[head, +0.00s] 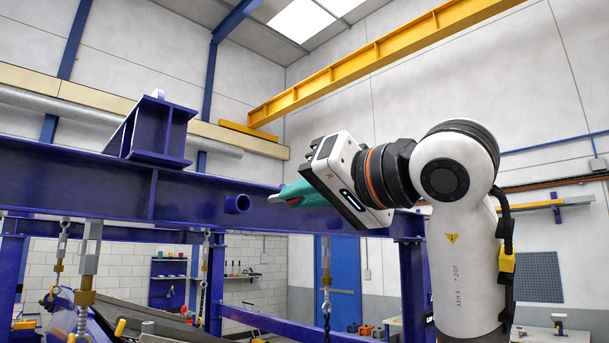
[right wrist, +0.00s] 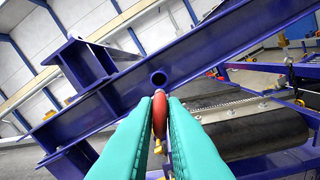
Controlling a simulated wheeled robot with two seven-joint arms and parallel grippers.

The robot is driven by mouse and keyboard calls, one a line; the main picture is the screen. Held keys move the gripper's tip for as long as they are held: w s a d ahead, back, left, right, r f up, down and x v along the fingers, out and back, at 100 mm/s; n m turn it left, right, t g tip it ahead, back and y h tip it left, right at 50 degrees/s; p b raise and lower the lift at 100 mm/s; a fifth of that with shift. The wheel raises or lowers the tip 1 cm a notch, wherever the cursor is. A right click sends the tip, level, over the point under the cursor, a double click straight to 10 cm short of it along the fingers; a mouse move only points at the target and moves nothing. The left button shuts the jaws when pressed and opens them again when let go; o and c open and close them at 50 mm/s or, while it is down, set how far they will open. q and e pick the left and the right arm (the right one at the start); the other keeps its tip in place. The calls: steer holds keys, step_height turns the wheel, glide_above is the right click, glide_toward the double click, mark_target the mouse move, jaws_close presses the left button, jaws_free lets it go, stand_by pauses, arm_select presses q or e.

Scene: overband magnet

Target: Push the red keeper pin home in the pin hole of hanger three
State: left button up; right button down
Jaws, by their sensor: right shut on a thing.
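My right gripper (head: 283,196) has teal fingers and comes in from the right, in front of the long blue beam. It is shut on the red keeper pin (right wrist: 159,113), whose rounded red part sits between the fingertips in the right wrist view. A short blue tube with a dark round opening (head: 237,204) sticks out of the beam to the left of the fingertips. My left gripper is out of view.
The blue beam (head: 185,193) runs across the head view, with a blue bracket (head: 157,128) on top. Several hangers with brass fittings (head: 85,298) and chains hang below. A dark belt roller (right wrist: 255,133) lies lower right in the right wrist view.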

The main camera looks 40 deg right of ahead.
mark_target(276, 197)
steer(key=shift+d+r, duration=0.15)
steer(key=shift+r, duration=0.05)
steer(key=shift+w+p, duration=0.35)
steer(key=shift+p, duration=0.1)
steer(key=w, duration=0.3)
steer(key=shift+w+a+f+p, duration=0.1)
steer(key=shift+w+a+p, duration=0.15)
steer(key=shift+w+p, duration=0.05)
steer(key=shift+w, duration=0.6)
steer(key=shift+w+a, duration=0.15)
steer(key=shift+w, duration=1.05)
steer(key=shift+w+a, duration=0.1)
steer(key=shift+w, duration=1.05)
stand_by(0.7)
